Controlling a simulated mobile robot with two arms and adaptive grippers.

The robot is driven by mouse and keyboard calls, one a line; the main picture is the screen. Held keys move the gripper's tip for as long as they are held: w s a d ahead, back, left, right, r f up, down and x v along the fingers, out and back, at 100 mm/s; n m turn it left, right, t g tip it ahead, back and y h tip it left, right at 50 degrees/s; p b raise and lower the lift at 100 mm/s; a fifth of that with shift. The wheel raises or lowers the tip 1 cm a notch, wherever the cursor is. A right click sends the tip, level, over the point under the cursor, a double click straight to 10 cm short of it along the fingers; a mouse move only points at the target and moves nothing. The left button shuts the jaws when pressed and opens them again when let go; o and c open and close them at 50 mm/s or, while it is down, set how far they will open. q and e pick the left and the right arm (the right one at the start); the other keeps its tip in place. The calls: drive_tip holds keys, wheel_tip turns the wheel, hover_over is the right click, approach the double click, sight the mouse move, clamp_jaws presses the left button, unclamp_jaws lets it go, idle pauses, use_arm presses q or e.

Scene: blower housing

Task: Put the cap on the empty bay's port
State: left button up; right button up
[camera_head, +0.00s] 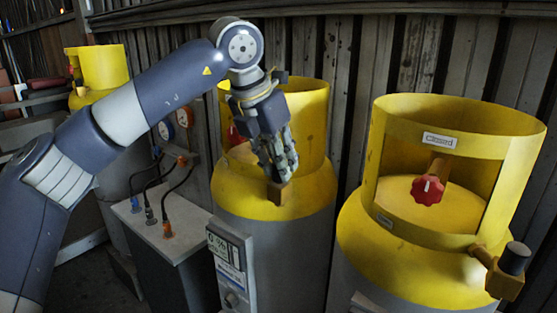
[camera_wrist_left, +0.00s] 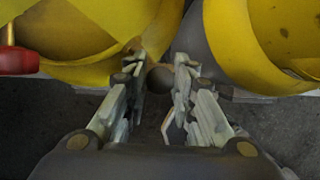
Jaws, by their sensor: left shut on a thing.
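My left gripper (camera_head: 279,172) is at the front of the middle yellow-and-grey cylinder (camera_head: 310,185), pointing down over its brass side port (camera_head: 278,193). In the left wrist view its fingers (camera_wrist_left: 160,82) are shut on a small dark round thing (camera_wrist_left: 160,77), which looks like the cap. In the head view the fingers hide it, and I cannot tell whether it touches the brass port. I cannot make out which port belongs to the empty bay. My right gripper is not in view.
A right cylinder (camera_head: 436,205) has a "Closed" label, a red valve knob (camera_head: 427,190) and a dark cap (camera_head: 514,258) on its side port. A grey box (camera_head: 165,235) with hoses stands left. Another yellow-topped cylinder (camera_head: 103,68) is behind my arm. A corrugated wall closes the back.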

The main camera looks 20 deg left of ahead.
use_arm(q)
drive_tip(key=shift+f, duration=0.25)
drive_tip(key=o, duration=1.1)
drive_tip(key=shift+s+r, duration=0.1)
drive_tip(key=shift+r, duration=0.2)
drive_tip(key=v, duration=1.1)
drive_tip(key=shift+s+a+r, duration=0.1)
drive_tip(key=shift+s+r, duration=0.05)
drive_tip(key=shift+s, duration=0.05)
